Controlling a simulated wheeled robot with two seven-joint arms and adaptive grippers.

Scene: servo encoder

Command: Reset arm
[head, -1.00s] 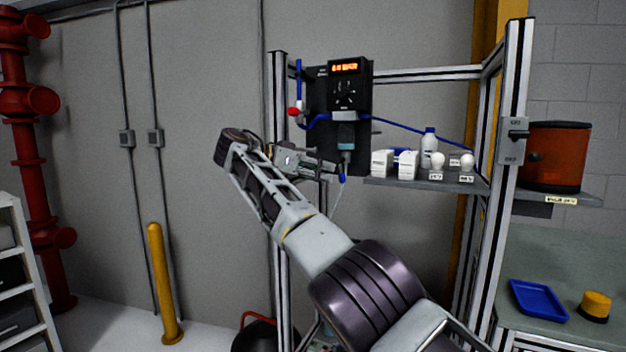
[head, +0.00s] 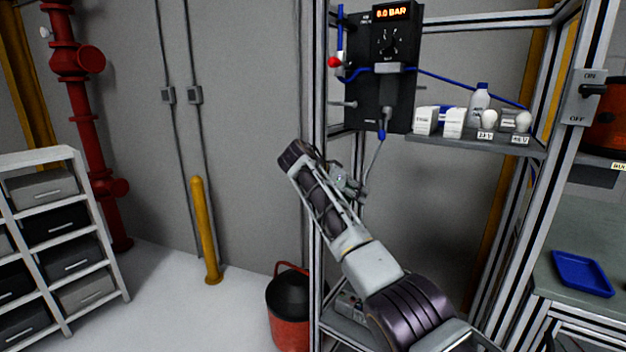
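My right arm reaches up from the bottom right, in front of the metal frame. My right gripper (head: 352,186) is below the black panel (head: 365,75), small and partly hidden by the arm's wrist; whether its fingers are open or shut is unclear. It is apart from the panel, and I see nothing held in it. The panel carries a lit display (head: 393,13) reading 0.0 BAR, a red-tipped blue lever (head: 337,60) and a hanging cylindrical unit with a blue tip (head: 383,128). My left gripper is out of view.
A shelf (head: 470,143) holds white boxes, a bottle and bulbs to the right of the panel. An ON/OFF switch box (head: 586,98) sits on the right post. A blue tray (head: 582,274) lies on the bench. A red bucket (head: 288,310) and yellow post (head: 205,232) stand left, with open floor between.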

